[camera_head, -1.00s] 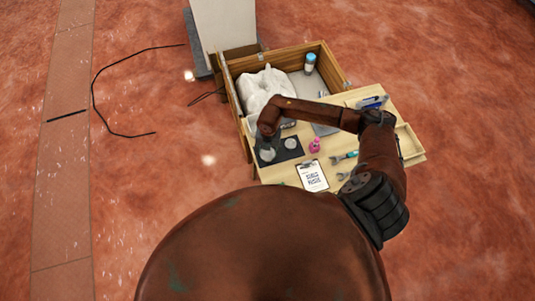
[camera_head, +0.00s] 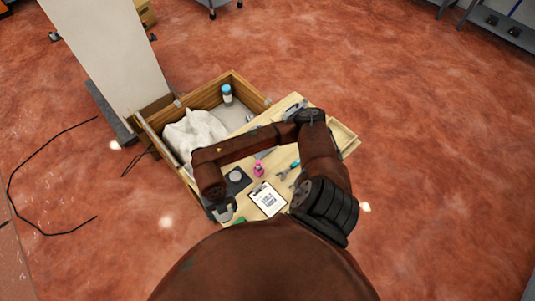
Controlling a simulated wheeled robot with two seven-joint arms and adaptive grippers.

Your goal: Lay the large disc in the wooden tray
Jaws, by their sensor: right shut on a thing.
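My right gripper (camera_head: 222,210) hangs at the front left corner of the worktable, below its rust-brown arm. It is shut on a small pale grey thing, which looks like the large disc (camera_head: 227,214); the fingers hide most of it. Another pale disc (camera_head: 236,175) lies on the dark mat (camera_head: 241,186) just behind the gripper. A light wooden tray (camera_head: 352,147) is at the right end of the table, partly behind my arm. My left gripper is out of view.
A clipboard (camera_head: 267,199), a pink bottle (camera_head: 258,169) and tools lie on the table (camera_head: 283,177). A wooden crate (camera_head: 240,83) behind holds a white cloth (camera_head: 195,133) and a blue-capped bottle (camera_head: 227,94). A tall white panel (camera_head: 107,50) stands at left.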

